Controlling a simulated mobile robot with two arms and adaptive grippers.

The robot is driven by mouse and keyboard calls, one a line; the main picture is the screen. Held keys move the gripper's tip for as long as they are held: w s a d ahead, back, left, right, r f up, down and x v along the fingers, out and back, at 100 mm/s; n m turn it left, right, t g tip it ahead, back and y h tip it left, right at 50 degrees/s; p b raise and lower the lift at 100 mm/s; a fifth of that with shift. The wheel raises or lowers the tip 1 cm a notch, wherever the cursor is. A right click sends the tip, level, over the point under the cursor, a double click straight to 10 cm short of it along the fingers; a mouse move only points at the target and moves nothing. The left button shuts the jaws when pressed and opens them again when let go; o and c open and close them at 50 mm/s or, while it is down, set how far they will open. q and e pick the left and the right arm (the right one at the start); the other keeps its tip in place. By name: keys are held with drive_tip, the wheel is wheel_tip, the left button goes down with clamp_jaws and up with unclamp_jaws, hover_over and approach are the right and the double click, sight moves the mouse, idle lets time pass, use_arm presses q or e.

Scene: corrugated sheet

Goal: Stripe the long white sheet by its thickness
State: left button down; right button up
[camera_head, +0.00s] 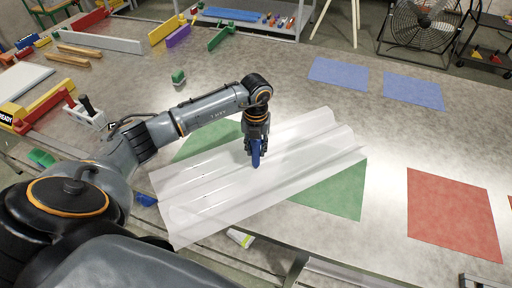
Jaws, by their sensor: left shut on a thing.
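The long white corrugated sheet (310,150) lies slantwise on the grey table, with its ribs running from lower left to upper right. It lies partly over a green mat (343,197), which shows at two of its sides. My left gripper (256,141) points down over the middle of the sheet. It is shut on a slim blue tool (256,155), which looks like a marker. The tool's lower end is at or just above the sheet; contact cannot be told. No stripe is clearly visible on the sheet. My right gripper is not recognisable in view.
A red mat (452,213) lies right, and blue mats (338,74) lie at the back. A white-and-green tube (241,238) lies near the front edge. A green-topped item (178,76) stands behind my arm. Tools and coloured blocks crowd the left. A dark part at the lower right edge is unclear.

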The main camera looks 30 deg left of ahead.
use_arm(q)
drive_tip(key=shift+f, duration=0.35)
idle(0.3)
drive_tip(key=shift+w+b, duration=0.15)
drive_tip(key=shift+b, duration=0.2)
drive_tip(key=shift+w+d+r, duration=0.1)
drive_tip(key=shift+w+d, duration=0.25)
drive_tip(key=shift+w, duration=0.15)
drive_tip(key=shift+b, duration=0.3)
drive_tip(key=shift+w+d+b, duration=0.35)
drive_tip(key=shift+w, duration=0.3)
drive_tip(key=shift+w, duration=0.1)
drive_tip(key=shift+w+d+b, duration=0.2)
drive_tip(key=shift+w+b, duration=0.1)
drive_tip(key=shift+b, duration=0.05)
drive_tip(key=shift+w+d, duration=0.15)
drive_tip(key=shift+w, duration=0.1)
